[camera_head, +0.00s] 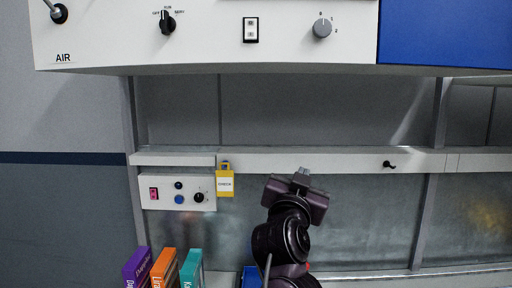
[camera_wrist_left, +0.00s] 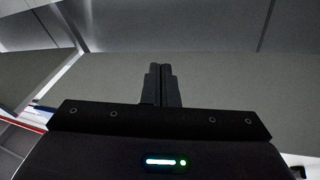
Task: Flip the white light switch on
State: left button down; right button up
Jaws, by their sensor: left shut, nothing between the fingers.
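The white light switch (camera_head: 251,30) is a small white rocker in a black frame on the front of the upper white panel (camera_head: 100,30). Which way its rocker is tipped is too small to tell. My left gripper (camera_head: 302,172) is below and to the right of the switch, in front of the horizontal rail and apart from the switch. Its fingers point up and away and are closed together with nothing between them, as the left wrist view (camera_wrist_left: 161,84) also shows. The switch does not show clearly in the left wrist view. My right gripper is out of view.
The upper panel also carries a black selector (camera_head: 167,22), a grey knob (camera_head: 322,28) and a toggle (camera_head: 58,13). A small control box (camera_head: 172,203) and yellow tag (camera_head: 225,182) are at left. Books (camera_head: 164,270) stand below. A black knob (camera_head: 389,164) projects from the rail.

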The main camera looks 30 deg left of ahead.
aim_at(250, 31)
pick_arm(q)
jog(key=s+a+r+n+t+y, duration=0.1)
jog(key=s+r+n+y, duration=0.2)
jog(key=s+r, duration=0.4)
jog(key=s+a+r+n+t+y, duration=0.1)
jog(key=s+r+y, duration=0.4)
jog(key=r, duration=0.9)
jog(key=s+a+n, duration=0.1)
jog(key=s+n, duration=0.1)
jog(key=s, duration=0.1)
jog(key=shift+s+n, duration=0.2)
jog(key=shift+n, duration=0.1)
jog(key=p+x, duration=0.2)
jog(key=x, duration=0.2)
jog(key=p+x, duration=0.2)
jog(key=x, duration=0.2)
jog(key=f+p+x, duration=0.1)
jog(key=p+x, duration=0.1)
jog(key=x, duration=0.2)
jog(key=shift+w+a, duration=0.35)
jog(key=shift+w, duration=0.2)
jog(key=shift+w+a+f, duration=0.25)
jog(key=shift+w+a, duration=0.1)
jog(key=shift+w, duration=0.1)
jog(key=shift+d, duration=0.1)
